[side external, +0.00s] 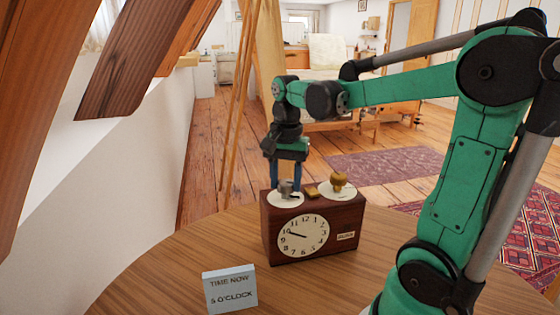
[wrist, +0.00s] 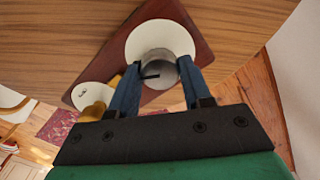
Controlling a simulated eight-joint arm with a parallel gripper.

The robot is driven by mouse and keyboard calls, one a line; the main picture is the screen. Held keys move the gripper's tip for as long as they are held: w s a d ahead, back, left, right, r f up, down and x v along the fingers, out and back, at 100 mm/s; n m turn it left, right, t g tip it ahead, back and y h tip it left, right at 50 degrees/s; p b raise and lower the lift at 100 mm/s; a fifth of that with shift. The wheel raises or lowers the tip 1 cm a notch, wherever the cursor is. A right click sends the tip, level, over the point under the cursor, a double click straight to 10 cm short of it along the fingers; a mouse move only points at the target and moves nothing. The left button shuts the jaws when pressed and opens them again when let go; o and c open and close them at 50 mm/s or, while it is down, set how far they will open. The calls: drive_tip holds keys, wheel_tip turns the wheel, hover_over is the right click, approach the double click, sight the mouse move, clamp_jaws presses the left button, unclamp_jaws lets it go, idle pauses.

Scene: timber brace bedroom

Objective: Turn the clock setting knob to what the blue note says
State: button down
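A dark wooden clock (side external: 338,229) stands on the table. Its round dial (side external: 303,236) has black hands pointing left, near nine to ten. On its top a silver knob (side external: 286,189) stands on a white disc at the left, and a brass knob (side external: 338,181) on another at the right. The blue note (side external: 230,289) reads "TIME NOW 5 O'CLOCK". My gripper (side external: 286,186) points down with its blue fingers open, one on each side of the silver knob. The wrist view shows this knob (wrist: 159,66) between the fingertips; whether they touch it is hard to tell.
A small brass piece (side external: 312,191) sits on the clock's top between the two discs. The wooden table (side external: 160,268) is clear around the clock and note. A sloped white wall with timber beams (side external: 130,58) rises at the left.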

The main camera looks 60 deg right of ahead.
drive_tip(key=shift+n, duration=0.3)
drive_tip(key=n, duration=1)
drive_tip(key=shift+n, duration=0.3)
drive_tip(key=n, duration=0.3)
drive_tip(key=shift+n, duration=0.4)
drive_tip(key=n, duration=1)
drive_tip(key=shift+n, duration=2.3)
